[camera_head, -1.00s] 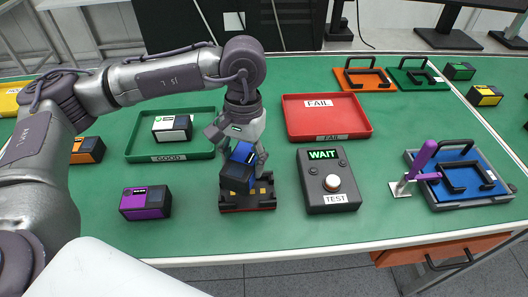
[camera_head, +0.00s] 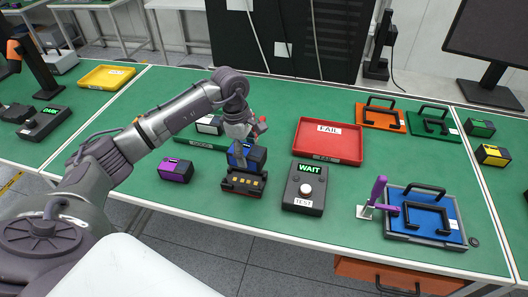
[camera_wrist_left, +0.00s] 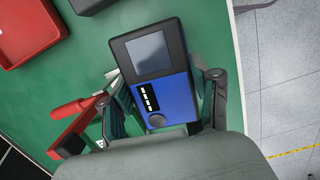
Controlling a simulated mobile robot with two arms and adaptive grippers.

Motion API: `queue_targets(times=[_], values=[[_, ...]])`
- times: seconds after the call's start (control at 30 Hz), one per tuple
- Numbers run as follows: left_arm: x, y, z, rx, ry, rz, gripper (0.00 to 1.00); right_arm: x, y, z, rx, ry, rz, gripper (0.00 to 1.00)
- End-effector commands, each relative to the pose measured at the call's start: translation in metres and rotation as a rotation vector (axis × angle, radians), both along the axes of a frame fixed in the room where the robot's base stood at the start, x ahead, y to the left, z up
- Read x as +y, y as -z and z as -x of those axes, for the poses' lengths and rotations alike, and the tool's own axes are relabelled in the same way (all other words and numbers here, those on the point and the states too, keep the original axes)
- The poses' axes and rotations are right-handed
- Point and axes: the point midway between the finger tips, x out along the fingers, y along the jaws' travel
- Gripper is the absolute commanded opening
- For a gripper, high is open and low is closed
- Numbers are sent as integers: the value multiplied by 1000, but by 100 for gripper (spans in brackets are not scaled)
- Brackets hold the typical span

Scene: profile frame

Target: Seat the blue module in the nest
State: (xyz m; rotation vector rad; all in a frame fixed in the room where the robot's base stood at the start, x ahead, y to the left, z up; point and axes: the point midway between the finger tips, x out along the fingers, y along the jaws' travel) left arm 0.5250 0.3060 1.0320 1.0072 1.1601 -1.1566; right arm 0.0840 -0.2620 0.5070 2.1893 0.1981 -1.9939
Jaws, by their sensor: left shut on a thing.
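My left gripper (camera_head: 240,152) is shut on the blue module (camera_head: 252,158). In the left wrist view the blue module (camera_wrist_left: 172,98) has a grey screen, a row of white marks and a round knob, with a finger on either side. The nest (camera_head: 243,182) is a dark base with several yellow contacts, on the green table. In the head view the module is just behind and above the nest's contacts, which stay bare; the exact gap is unclear. The wrist view does not clearly show the nest. My right gripper is not in view.
The tester (camera_head: 305,187), reading WAIT, stands close right of the nest. A purple module (camera_head: 176,169) lies to the left. The green GOOD tray (camera_head: 185,143) is partly hidden behind my arm. The red FAIL tray (camera_head: 328,151) is behind the tester. A purple-handled clamp (camera_head: 376,195) stands further right.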

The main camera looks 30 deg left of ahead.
Motion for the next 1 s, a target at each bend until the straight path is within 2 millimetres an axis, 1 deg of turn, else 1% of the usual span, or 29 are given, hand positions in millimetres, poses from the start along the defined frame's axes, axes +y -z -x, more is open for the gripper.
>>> queue_targets(times=[0.03,0.13,0.3,0.43,0.57,0.67,0.83,1.0], values=[[6,-2,0,1,-44,1,13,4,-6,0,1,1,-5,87],[12,1,0,-3,-91,1,13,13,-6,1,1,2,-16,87],[12,2,-1,-5,-97,1,13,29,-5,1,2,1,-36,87],[12,2,-1,-4,-94,1,13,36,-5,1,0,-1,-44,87],[12,3,-1,-4,-93,1,13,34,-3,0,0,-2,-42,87],[12,4,-1,-3,-93,2,13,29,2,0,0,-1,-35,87],[12,17,0,-1,-92,2,13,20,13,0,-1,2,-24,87],[12,34,0,-1,-92,2,13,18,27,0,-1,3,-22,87]])
